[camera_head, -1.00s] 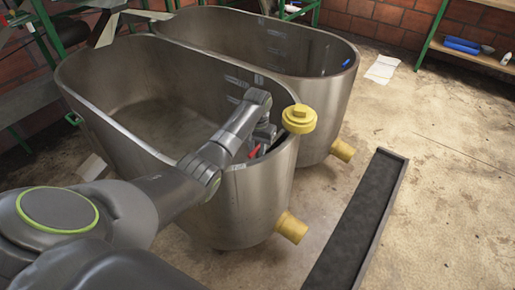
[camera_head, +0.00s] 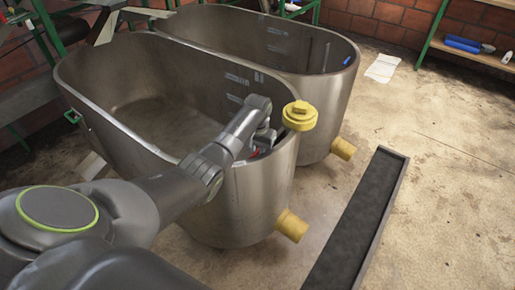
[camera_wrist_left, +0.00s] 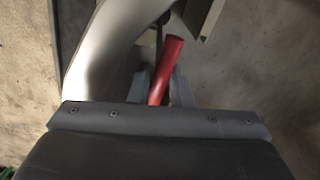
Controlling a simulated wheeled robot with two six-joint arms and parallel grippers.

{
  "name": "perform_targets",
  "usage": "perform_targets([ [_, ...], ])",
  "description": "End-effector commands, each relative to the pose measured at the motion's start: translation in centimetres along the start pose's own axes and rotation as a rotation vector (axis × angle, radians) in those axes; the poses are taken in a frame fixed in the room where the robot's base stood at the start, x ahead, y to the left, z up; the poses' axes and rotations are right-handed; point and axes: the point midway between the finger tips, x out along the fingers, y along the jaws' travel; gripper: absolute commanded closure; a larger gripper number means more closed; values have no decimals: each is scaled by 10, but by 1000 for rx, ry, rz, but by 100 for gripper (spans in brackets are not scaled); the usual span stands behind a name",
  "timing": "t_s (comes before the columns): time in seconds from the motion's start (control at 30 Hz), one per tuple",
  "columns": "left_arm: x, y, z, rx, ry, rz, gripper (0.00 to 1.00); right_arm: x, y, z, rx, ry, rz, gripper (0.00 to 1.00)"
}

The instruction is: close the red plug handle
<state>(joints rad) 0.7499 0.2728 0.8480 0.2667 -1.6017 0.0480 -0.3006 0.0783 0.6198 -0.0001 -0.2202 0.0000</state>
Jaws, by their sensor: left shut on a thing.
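The red plug handle (camera_wrist_left: 170,62) shows in the left wrist view as a tilted red bar between the grey fingers of my left gripper (camera_wrist_left: 161,86). Its lower part runs down behind the gripper's dark edge. My right gripper is not in view.
A yellow cap (camera_head: 300,115) stands by the near tub's rim, close to my left gripper. Yellow outlet pipes (camera_head: 291,226) stick out low on both tubs. A second tub (camera_head: 325,120) stands behind. A dark floor channel (camera_head: 362,215) lies at the right; bare floor surrounds it.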

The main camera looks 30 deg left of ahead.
Motion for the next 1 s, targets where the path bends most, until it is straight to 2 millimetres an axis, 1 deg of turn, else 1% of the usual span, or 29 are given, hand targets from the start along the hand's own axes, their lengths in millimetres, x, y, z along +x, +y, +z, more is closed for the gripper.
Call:
perform_targets([
  [0.03, 4, 0, 1, -4, 1, 1, 100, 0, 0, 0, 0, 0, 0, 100],
  [0.2, 4, 0, 1, -4, -1, 2, 100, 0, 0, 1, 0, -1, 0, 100],
  [0.23, 4, 0, 2, -4, -1, 2, 81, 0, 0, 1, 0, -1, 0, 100],
  [0.3, 4, 0, 2, -4, -2, 2, 74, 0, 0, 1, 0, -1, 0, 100],
  [0.53, 3, 0, 1, -2, 0, 1, 74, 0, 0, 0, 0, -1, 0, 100],
  [0.63, -2, 0, 0, -2, 1, 0, 74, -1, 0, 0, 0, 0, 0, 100],
  [0.77, -19, -1, 0, -2, 3, 0, 74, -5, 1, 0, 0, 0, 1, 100],
  [0.87, -41, -1, -1, -2, 6, -1, 74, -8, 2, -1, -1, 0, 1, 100],
  [1.0, -76, 0, -1, -1, 6, 0, 74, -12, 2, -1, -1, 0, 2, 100],
])
